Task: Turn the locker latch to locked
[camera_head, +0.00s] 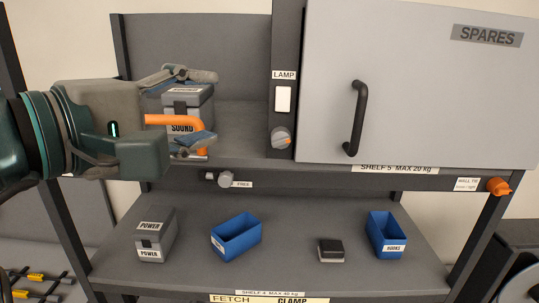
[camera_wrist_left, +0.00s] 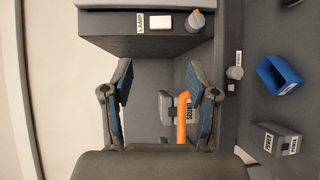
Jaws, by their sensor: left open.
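The light grey locker door (camera_head: 420,75) marked SPARES is closed at the right of the head view, with a dark vertical handle (camera_head: 357,118). On the post left of it, a round grey knob with an orange mark (camera_head: 281,138) sits below the LAMP switch (camera_head: 283,99); it may be the latch. The knob also shows in the wrist view (camera_wrist_left: 196,20). No locked or unlocked wording is readable. My left gripper (camera_head: 194,110) is open and empty, left of the knob and in front of the SOUND case (camera_head: 186,108). My right gripper is not in view.
A small grey knob (camera_head: 225,180) marked FREE sits under the upper shelf edge. An orange knob (camera_head: 498,187) is at the right. The lower shelf holds a POWER case (camera_head: 155,232), blue bins (camera_head: 237,238) and a dark block (camera_head: 330,250).

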